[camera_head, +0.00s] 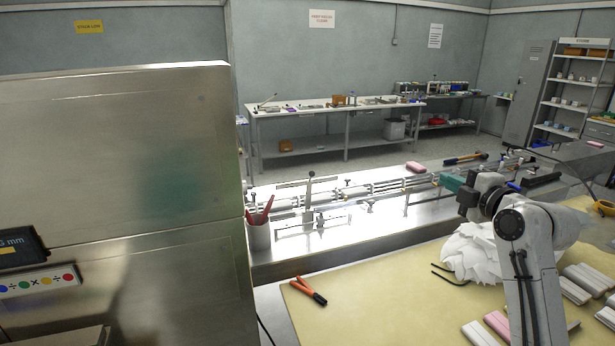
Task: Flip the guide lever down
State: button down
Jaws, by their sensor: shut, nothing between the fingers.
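The guide lever (308,194) is a thin grey lever standing nearly upright at the near side of the machine's conveyor rails (365,188), left of the picture's middle. My gripper (438,179) is at the right, at the end of my white and dark arm, over the rail area. It is shut and empty, and well apart from the lever, to its right. Its fingertips are small and partly lost against the rails behind them.
A large steel cabinet (110,150) fills the left. A cup with red-handled tools (258,235) stands just left of the lever. Orange-handled pliers (309,290), crumpled white wrapping (470,252) and several bars lie on the yellow mat (380,310). A pink block (415,167) lies behind the rails.

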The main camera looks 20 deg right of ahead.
aim_at(309, 183)
jog(key=i+j, duration=0.4)
jog(key=i, duration=0.15)
jog(key=i+j, duration=0.4)
jog(key=i, duration=0.2)
